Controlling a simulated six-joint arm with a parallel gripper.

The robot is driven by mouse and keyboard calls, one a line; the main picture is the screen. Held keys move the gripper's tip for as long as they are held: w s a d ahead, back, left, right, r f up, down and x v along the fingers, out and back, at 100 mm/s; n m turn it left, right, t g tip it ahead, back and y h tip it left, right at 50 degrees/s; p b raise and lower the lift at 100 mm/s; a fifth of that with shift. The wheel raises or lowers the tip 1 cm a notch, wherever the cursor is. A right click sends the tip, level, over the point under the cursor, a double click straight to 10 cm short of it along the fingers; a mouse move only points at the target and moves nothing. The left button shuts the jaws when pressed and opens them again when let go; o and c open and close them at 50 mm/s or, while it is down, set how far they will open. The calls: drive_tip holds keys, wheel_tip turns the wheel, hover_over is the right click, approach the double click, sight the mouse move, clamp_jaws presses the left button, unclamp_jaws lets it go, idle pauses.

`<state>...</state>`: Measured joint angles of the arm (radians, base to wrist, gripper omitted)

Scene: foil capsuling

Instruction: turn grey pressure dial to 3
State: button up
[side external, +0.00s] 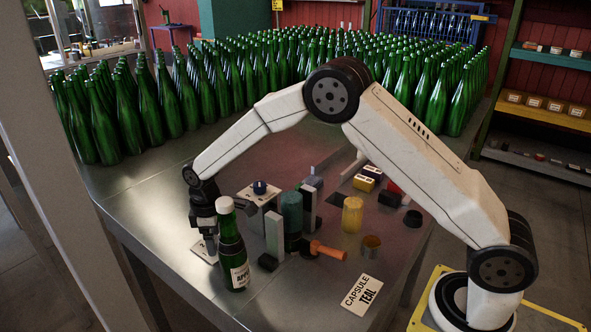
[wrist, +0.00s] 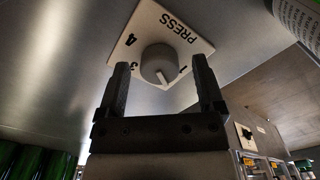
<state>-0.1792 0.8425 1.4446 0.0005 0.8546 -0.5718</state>
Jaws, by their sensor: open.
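The grey pressure dial (wrist: 157,62) sits on a white plate (wrist: 187,46) marked PRESS in the wrist view. The numbers 4, 3 and 1 show around it, partly cut by my fingers. A pale line on the dial points down in the picture, between the 3 and the 1. My gripper (wrist: 160,66) is open, with one finger on each side of the dial; I cannot tell whether either touches it. In the side view my gripper (side external: 204,232) points down over the white plate (side external: 201,250) at the table's left part, and hides the dial.
A green bottle with a white cap (side external: 231,245) stands just right of my gripper. Many green bottles (side external: 260,75) fill the back.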

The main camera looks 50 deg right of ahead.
clamp_jaws()
drive_tip(key=shift+m, duration=3.1)
unclamp_jaws()
